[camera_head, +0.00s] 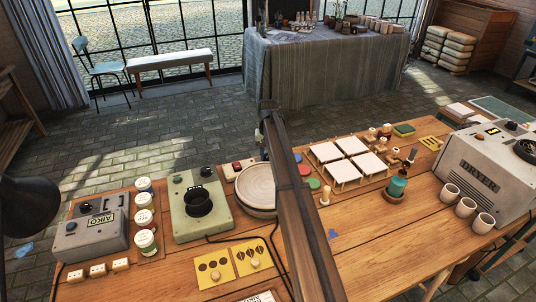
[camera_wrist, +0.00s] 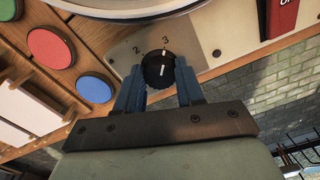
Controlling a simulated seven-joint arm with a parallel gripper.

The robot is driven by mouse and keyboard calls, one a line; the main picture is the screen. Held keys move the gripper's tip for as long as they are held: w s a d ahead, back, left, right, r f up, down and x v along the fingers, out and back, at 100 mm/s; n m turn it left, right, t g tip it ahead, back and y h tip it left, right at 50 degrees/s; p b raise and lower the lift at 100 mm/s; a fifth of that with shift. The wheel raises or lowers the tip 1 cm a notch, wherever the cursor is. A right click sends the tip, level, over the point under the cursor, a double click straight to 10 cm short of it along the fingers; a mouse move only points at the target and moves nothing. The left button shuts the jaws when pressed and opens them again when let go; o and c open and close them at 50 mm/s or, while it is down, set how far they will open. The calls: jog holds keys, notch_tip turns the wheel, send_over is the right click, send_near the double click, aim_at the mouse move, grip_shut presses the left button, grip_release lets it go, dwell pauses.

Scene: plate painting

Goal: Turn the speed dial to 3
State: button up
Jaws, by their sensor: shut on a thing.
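The speed dial (camera_wrist: 155,72) is a small black ribbed knob with white marks, on a pale panel. In the wrist view the numerals 2 and 3 are printed beside it. Its white marks line up roughly toward the 3. My gripper (camera_wrist: 160,78) is shut on the dial, with one dark blue finger on each side of it. In the head view my arm crosses the middle, and the dial is hidden behind it. The pale round wheel (camera_head: 254,190) stands beside my arm, with a red switch (camera_head: 237,166) at its back left corner.
Coloured paint lids (camera_wrist: 50,47) lie beside the dial panel. White square tiles on stands (camera_head: 326,152) are right of my arm. A green device with a black cup (camera_head: 190,222) stands left of the wheel. The dryer (camera_head: 488,165) and white cups (camera_head: 466,207) are at right.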

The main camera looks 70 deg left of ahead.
dwell(0.3)
jog(key=o, duration=1)
jog(key=shift+o, duration=0.2)
notch_tip(320, 180, up, 14)
jog(key=shift+f, duration=0.1)
dwell(0.4)
